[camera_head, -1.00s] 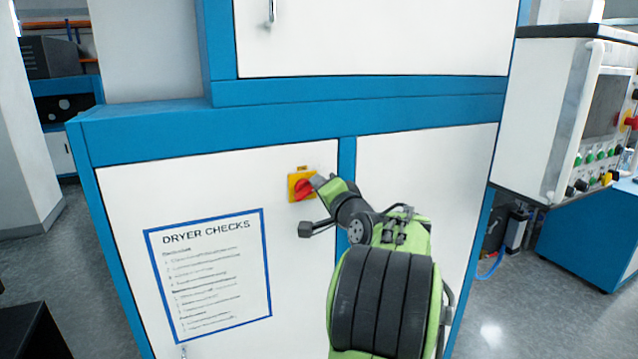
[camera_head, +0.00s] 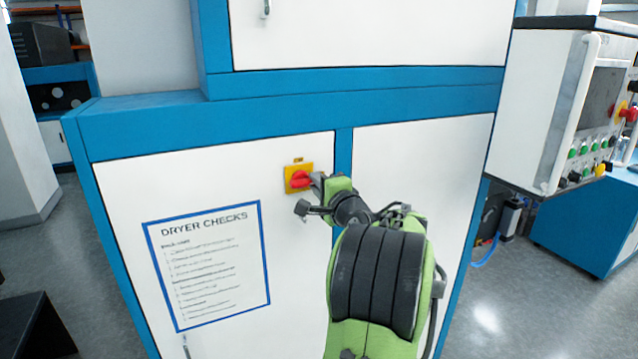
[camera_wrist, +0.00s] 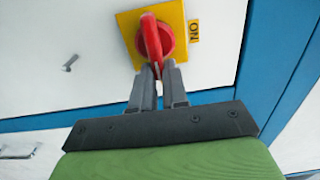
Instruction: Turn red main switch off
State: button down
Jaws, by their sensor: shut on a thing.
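The red main switch (camera_head: 299,180) is a round red knob on a yellow square plate (camera_head: 290,169), set in the white cabinet door. In the head view its handle lies roughly level. My gripper (camera_head: 314,182) is at the switch from the right. In the wrist view its two grey fingers (camera_wrist: 157,72) are closed on the lower end of the red handle. The fingers hide that end of the handle.
A "DRYER CHECKS" sheet (camera_head: 208,265) is fixed to the door below left of the switch. The blue cabinet frame (camera_head: 342,152) runs just right of the switch. A control panel (camera_head: 590,130) with several buttons stands at the far right.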

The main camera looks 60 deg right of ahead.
jog(key=shift+f, duration=0.1)
jog(key=c, duration=1.1)
grip_release()
jog(key=shift+c, duration=0.2)
jog(key=b+v, duration=0.4)
jog(key=v, duration=1.1)
jog(key=shift+s+a, duration=0.25)
jog(key=shift+s, duration=0.05)
jog(key=shift+w, duration=0.15)
